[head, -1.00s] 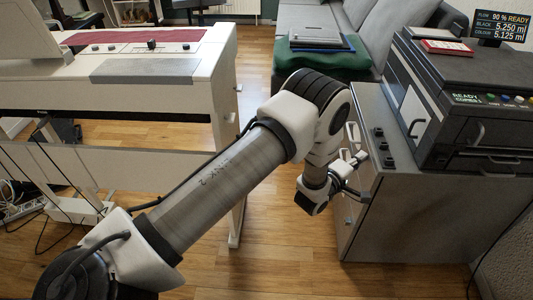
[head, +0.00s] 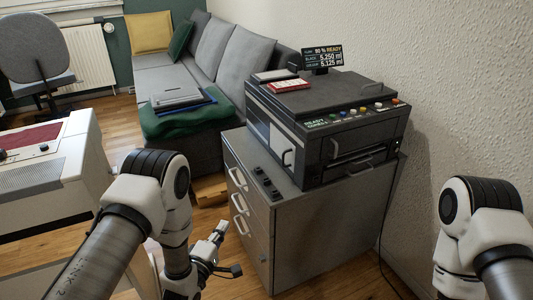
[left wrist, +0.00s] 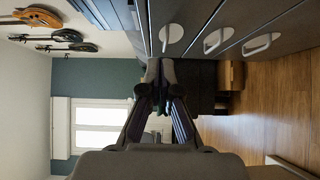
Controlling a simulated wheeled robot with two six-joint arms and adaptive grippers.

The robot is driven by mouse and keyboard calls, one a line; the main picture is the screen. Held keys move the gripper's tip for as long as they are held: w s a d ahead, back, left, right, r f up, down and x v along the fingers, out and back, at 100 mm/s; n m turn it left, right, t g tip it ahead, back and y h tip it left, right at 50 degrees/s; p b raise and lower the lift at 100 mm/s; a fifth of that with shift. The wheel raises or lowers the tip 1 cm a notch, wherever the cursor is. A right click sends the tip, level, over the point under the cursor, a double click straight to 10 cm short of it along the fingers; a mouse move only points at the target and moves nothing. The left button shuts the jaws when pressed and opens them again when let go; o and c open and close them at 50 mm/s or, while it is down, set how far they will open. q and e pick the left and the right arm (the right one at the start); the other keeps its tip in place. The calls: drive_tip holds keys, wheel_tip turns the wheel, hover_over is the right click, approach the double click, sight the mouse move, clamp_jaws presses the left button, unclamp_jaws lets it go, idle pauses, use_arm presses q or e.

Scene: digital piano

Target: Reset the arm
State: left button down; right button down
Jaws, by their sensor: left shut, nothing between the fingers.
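My left gripper (head: 216,244) is low in front of the grey cabinet (head: 320,225), to the left of its drawer handles, and looks empty. In the left wrist view, its fingers (left wrist: 162,75) come together at the tips with nothing between them. That view is turned sideways and shows the cabinet drawers (left wrist: 215,22) along the top. My left arm (head: 135,205) is bent at the elbow, with the gripper below it. My right arm (head: 480,235) shows at the right edge, near the wall. Its gripper is outside the picture.
A black printer (head: 325,125) stands on the cabinet, with a small display (head: 322,58) behind it. A white piano-like unit (head: 75,165) is at the left. A grey sofa (head: 172,78) is behind, with a wooden box (head: 209,189) on the floor nearby. Some floor shows below.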

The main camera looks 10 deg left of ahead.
use_arm(q)
drive_tip(key=s+a+f+m+g+y, duration=0.1)
drive_tip(key=s+a+f+m+g, duration=0.15)
drive_tip(key=s+f+g, duration=0.5)
drive_tip(key=s+a+f+m+g+y, duration=0.1)
drive_tip(key=s+a+f+m+g, duration=0.3)
drive_tip(key=s, duration=0.6)
drive_tip(key=s+d+f+m+g+y, duration=0.1)
drive_tip(key=s+f+m+g, duration=0.2)
drive_tip(key=s, duration=0.5)
drive_tip(key=s+d+f+m+g, duration=0.1)
drive_tip(key=s+m+g, duration=0.2)
drive_tip(key=s+m, duration=0.35)
wheel_tip(320, 180, up, 30)
drive_tip(key=s+p, duration=0.2)
drive_tip(key=p, duration=2.8)
drive_tip(key=shift+r, duration=0.15)
drive_tip(key=shift+s+a, duration=0.1)
